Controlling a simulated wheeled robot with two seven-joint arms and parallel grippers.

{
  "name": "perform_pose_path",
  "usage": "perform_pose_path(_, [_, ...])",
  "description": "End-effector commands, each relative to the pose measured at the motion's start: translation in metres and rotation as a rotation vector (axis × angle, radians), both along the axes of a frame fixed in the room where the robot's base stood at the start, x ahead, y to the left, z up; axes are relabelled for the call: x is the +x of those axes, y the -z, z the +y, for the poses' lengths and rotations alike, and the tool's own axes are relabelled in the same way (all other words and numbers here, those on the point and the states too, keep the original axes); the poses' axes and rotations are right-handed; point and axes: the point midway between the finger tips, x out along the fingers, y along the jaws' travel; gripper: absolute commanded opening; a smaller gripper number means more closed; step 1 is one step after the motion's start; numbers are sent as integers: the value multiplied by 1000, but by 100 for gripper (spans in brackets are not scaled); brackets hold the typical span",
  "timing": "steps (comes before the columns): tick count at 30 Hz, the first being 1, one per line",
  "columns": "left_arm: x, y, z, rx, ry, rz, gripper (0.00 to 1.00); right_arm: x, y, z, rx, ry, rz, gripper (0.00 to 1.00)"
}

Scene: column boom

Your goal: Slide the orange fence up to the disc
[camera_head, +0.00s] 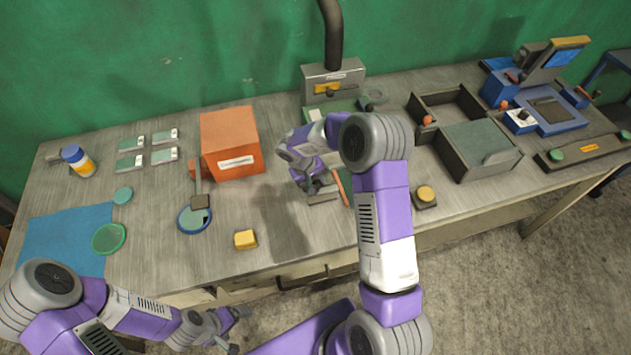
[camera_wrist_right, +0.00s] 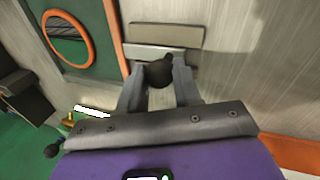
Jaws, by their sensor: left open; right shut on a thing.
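A thin orange strip, which looks like the orange fence (camera_head: 343,188), lies just right of my right gripper (camera_head: 318,187) on the bench. In the right wrist view the strip (camera_wrist_right: 114,35) runs along the edge of a green board. My right gripper (camera_wrist_right: 158,80) is shut on a dark round knob (camera_wrist_right: 157,71), beside a grey block (camera_wrist_right: 165,35). Whether the knob joins the fence is unclear. My left gripper (camera_head: 229,330) is open and empty, in front of the bench.
An orange box (camera_head: 230,143) stands left of my right gripper. A grey housing with a yellow switch (camera_head: 332,82) and dark pipe stands behind. A yellow block (camera_head: 245,239) lies front left; a yellow button (camera_head: 426,194) and open-topped box (camera_head: 445,105) are to the right.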

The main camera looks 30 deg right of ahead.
Motion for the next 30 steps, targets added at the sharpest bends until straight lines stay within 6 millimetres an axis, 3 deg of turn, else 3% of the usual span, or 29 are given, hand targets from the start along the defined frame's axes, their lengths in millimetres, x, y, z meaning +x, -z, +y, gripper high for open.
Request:
perform_pose_path(5, [0,1,0,0,0,0,91,-1,0,-4,-1,2,-1,0])
perform_pose_path(15, [0,15,0,0,0,0,91,-14,0,-58,-3,4,0,0])
perform_pose_path(24, [0,14,0,0,0,0,91,-14,0,-60,-2,3,0,0])
perform_pose_path(25, [0,14,0,0,0,0,91,-14,0,-60,-3,3,0,36])
perform_pose_path(30, [0,14,0,0,0,0,91,-14,0,-60,-2,2,0,59])
